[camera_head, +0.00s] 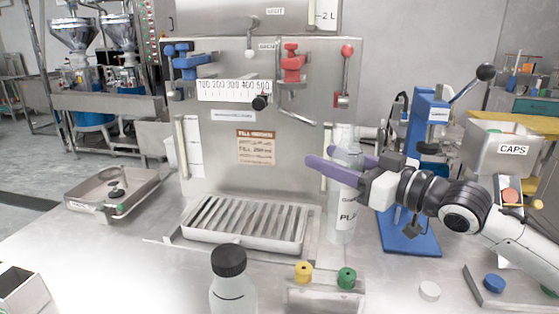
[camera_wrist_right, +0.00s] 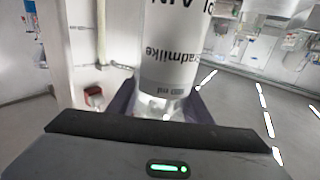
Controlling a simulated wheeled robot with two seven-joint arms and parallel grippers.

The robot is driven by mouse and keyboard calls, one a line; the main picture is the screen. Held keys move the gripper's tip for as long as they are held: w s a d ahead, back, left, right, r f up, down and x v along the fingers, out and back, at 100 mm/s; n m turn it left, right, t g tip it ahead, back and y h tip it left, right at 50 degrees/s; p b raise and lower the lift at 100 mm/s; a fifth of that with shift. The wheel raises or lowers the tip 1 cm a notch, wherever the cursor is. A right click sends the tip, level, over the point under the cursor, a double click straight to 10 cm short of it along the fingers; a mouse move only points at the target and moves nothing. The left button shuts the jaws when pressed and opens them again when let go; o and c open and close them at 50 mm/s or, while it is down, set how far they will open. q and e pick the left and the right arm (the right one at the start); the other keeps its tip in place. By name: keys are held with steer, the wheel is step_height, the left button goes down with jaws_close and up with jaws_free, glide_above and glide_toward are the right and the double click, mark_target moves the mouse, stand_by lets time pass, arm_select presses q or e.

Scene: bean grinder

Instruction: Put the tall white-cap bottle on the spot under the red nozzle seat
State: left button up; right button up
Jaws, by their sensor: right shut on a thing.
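My right gripper (camera_head: 325,170) is shut on a tall clear bottle (camera_head: 342,222) with a white label reading "PLA…". The bottle is upright, just right of the slatted drip tray (camera_head: 190,236); I cannot tell whether its base touches the table. Its pale top shows above the purple fingers. In the right wrist view the bottle (camera_wrist_right: 172,50) stands between the fingers (camera_wrist_right: 162,108). The red nozzle seat (camera_head: 292,65) is on the steel machine panel, above and left of the bottle. A blue seat (camera_head: 190,65) is further left. My left gripper is out of view.
A black-capped bottle (camera_head: 230,285) stands in front of the tray. A small block with yellow and green knobs (camera_head: 325,290) is right of it. A blue press (camera_head: 425,150) and a CAPS bin (camera_head: 500,150) stand at right. A metal pan (camera_head: 85,200) is at left.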

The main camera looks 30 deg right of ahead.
steer(key=f+p+x, duration=0.2)
steer(key=f+x, duration=0.1)
steer(key=x, duration=1.1)
steer(key=shift+f, duration=0.2)
steer(key=shift+a+f, duration=0.1)
steer(key=o, duration=1.3)
